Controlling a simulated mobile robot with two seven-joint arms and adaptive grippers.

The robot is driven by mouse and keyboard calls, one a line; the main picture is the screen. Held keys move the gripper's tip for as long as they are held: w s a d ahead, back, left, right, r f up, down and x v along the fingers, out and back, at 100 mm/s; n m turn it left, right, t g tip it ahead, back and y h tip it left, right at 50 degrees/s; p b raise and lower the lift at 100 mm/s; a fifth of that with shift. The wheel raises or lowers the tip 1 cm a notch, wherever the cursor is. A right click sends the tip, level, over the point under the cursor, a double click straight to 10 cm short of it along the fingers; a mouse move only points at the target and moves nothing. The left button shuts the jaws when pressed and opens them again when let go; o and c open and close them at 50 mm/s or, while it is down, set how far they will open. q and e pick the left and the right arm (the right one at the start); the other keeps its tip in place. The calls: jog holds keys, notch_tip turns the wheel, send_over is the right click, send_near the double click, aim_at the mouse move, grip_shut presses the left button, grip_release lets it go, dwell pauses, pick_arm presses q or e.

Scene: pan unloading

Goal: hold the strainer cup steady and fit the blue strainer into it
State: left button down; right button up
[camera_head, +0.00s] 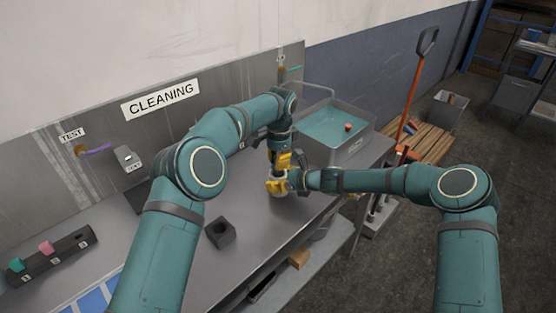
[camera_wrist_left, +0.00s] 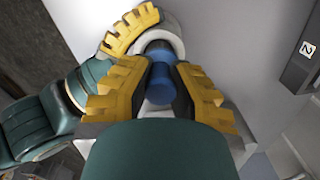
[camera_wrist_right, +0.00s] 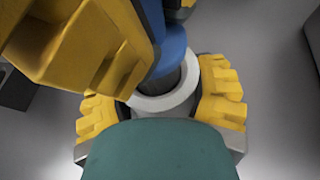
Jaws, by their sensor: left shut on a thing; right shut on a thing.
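The blue strainer (camera_wrist_left: 160,86) is between the fingers of my left gripper (camera_wrist_left: 165,80), which is shut on it. The strainer cup (camera_wrist_right: 160,104) is a pale, round-rimmed cup between the yellow fingers of my right gripper (camera_wrist_right: 160,95), shut on it. In the right wrist view the blue strainer (camera_wrist_right: 170,50) comes down over the cup, and a dark part sits within the pale rim. I cannot tell how deep it is. In the head view my left gripper (camera_head: 283,160) is directly above my right gripper (camera_head: 276,184); the strainer is hidden there.
The grey bench (camera_head: 262,228) has clear room in front of the grippers. A dark block with a hole (camera_head: 220,233) stands nearer. A grey basin of teal liquid (camera_head: 357,146) lies behind to the right. A dark numbered rack (camera_head: 55,253) is at far left.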

pick_arm(q)
jog(key=shift+f, duration=1)
dwell(0.6)
jog(key=c, duration=1)
grip_release()
jog(key=shift+d, duration=0.1)
jog(key=shift+s, duration=0.1)
notch_tip(320, 180, up, 12)
jog(key=shift+r, duration=0.1)
